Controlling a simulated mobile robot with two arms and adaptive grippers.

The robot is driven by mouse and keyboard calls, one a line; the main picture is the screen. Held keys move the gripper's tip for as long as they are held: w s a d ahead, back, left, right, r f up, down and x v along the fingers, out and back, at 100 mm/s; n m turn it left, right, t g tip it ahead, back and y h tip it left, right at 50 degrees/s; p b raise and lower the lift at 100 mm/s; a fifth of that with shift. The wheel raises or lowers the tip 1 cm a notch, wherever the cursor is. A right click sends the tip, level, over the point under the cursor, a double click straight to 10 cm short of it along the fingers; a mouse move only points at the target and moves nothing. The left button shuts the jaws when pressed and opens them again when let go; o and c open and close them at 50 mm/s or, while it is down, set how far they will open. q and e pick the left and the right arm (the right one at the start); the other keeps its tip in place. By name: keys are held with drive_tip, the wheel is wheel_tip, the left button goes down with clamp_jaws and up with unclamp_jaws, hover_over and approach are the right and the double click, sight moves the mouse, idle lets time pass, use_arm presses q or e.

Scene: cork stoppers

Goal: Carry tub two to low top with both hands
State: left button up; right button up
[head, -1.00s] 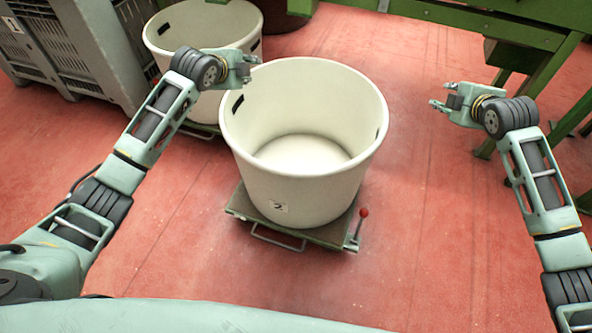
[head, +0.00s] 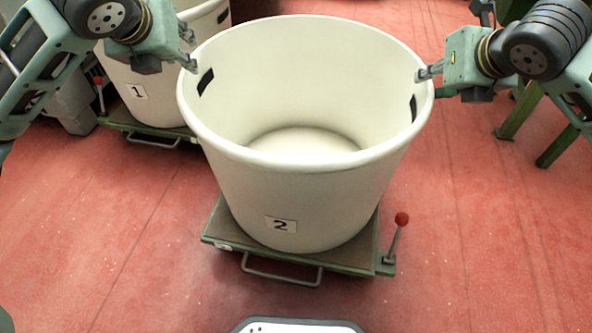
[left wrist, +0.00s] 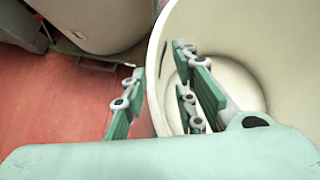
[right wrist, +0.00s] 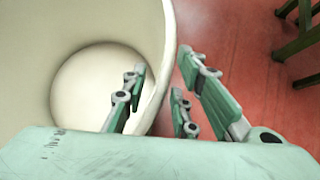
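Tub two (head: 250,190) is a large white open tub with a "2" label on its front, empty and upright on a low green trolley (head: 350,262). Dark handle slots show in its left and right walls. My left gripper (head: 188,50) is at the tub's left rim; in the left wrist view its open fingers (left wrist: 160,90) straddle the wall. My right gripper (head: 425,72) is at the right rim; in the right wrist view its open fingers (right wrist: 163,85) also straddle the wall. I cannot make out which surface is the low top.
Tub one (head: 150,85), white with a "1" label, stands on another trolley behind to the left. A red-knobbed lever (head: 400,220) rises at the front right of tub two's trolley. Green legs (head: 520,110) stand at the right.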

sight(409, 103)
use_arm(q)
drive_tip(key=shift+s+a+f, duration=0.1)
use_arm(e)
drive_tip(key=shift+s+f, duration=0.15)
drive_tip(key=shift+f, duration=0.05)
